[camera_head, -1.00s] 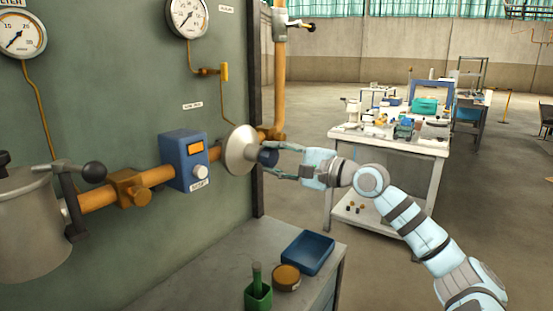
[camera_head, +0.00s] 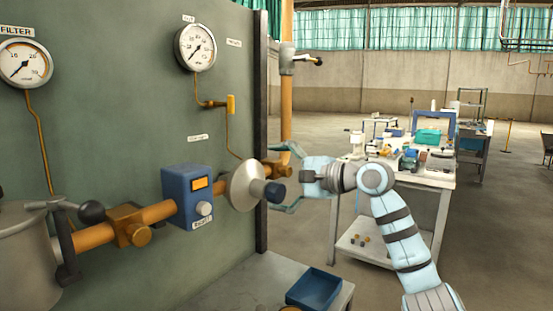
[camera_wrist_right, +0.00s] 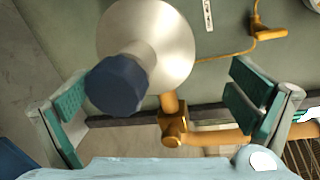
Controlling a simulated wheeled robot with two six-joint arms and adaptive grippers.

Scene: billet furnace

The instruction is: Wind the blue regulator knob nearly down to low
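The dark blue regulator knob (camera_head: 274,192) sticks out from a silver disc-shaped body (camera_head: 243,186) on the orange pipe. In the right wrist view the knob (camera_wrist_right: 117,85) is faceted and sits in front of the silver disc (camera_wrist_right: 160,40), left of the middle between the fingers. My right gripper (camera_head: 289,178) is open, its fingers spread above and below just right of the knob, apart from it. The fingers also show wide open in the wrist view (camera_wrist_right: 158,103). My left gripper is out of view. A gauge (camera_head: 196,47) is mounted above the regulator.
A blue box with a white knob and orange display (camera_head: 187,197) sits on the pipe left of the regulator. A grey pot with a lever (camera_head: 30,255) is at far left. A blue tray (camera_head: 314,289) lies on the bench below. A cluttered white table (camera_head: 400,170) stands behind my arm.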

